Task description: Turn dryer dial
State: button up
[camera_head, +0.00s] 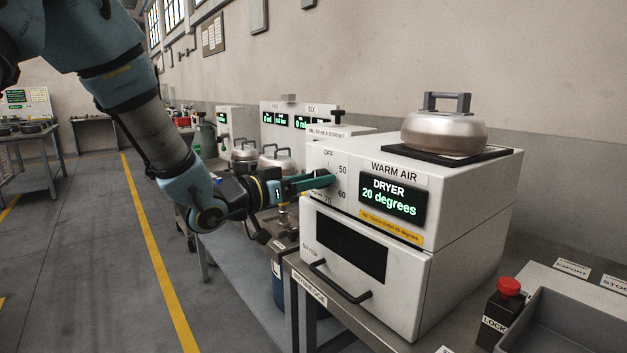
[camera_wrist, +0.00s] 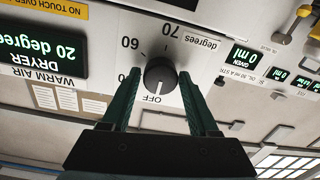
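The dryer (camera_head: 368,275) is a white box with a dark display (camera_head: 392,199) reading "DRYER 20 degrees". Its dial (camera_wrist: 160,76) is a round black knob on the front panel, seen upside down in the wrist view. The knob's white mark points at OFF. My gripper (camera_wrist: 159,73) has its two green fingers on either side of the knob, with a narrow gap visible on each side. In the head view my gripper (camera_head: 325,180) reaches the dial panel from the left and hides the knob.
A metal pot (camera_head: 444,131) sits on a black plate on top of the dryer. The dryer door handle (camera_head: 340,283) sticks out below the panel. A red-topped lock button (camera_head: 508,287) and grey tray (camera_head: 580,325) lie at right. More pots and displays stand behind my gripper.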

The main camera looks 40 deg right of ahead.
grip_shut()
jog(key=shift+f+m+b, duration=0.15)
jog(key=shift+m+b, duration=0.25)
jog(key=shift+b, duration=0.3)
jog(key=shift+f+m+g+b, duration=0.1)
jog(key=shift+m+g+b, duration=0.15)
jog(key=shift+m+b, duration=9.2)
jog(key=shift+f+m+g+b, duration=0.1)
jog(key=shift+m+g+b, duration=0.15)
jog(key=shift+m+b, duration=9.2)
jog(key=shift+n+b, duration=0.9)
jog(key=shift+b, duration=0.35)
